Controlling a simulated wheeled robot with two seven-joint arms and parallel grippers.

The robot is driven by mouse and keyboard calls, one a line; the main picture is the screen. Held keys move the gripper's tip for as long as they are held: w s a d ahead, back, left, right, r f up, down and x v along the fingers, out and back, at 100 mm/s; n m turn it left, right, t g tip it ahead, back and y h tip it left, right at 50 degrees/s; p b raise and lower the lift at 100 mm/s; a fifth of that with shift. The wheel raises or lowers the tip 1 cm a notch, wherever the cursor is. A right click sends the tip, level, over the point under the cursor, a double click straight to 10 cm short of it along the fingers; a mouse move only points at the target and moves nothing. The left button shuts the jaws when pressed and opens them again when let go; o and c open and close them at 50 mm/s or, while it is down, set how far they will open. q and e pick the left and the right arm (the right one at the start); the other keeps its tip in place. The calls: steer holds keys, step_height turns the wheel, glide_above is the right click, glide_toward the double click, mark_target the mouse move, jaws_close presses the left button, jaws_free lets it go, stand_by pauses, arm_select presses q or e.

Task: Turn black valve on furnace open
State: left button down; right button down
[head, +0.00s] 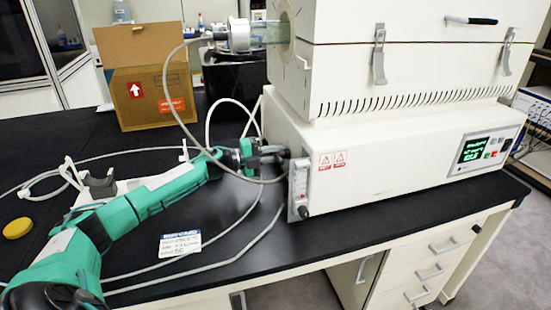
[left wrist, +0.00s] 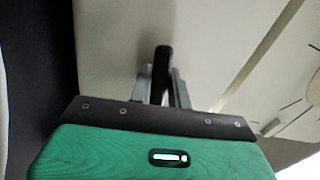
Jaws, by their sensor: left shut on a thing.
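The white furnace (head: 385,160) stands on the black bench, its left side facing my left arm. My left gripper (head: 275,153) reaches this side from the left, just above the flow gauge. In the left wrist view, the left gripper (left wrist: 163,85) has its grey fingers closed around a black, upright bar-shaped handle, which looks like the black valve (left wrist: 162,65). The white furnace wall (left wrist: 115,50) lies behind it. In the head view the valve is mostly hidden by the fingers. My right gripper is not in view.
A flow gauge (head: 299,185) with a small dark knob is on the furnace's left end. Grey hoses (head: 230,255) run over the bench (head: 215,215).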

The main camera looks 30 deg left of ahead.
arm_select(q)
steer(key=shift+m, duration=0.7)
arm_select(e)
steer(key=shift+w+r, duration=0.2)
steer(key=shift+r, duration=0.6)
arm_select(q)
steer(key=c, duration=1.4)
jaws_free()
steer(key=shift+o, duration=0.2)
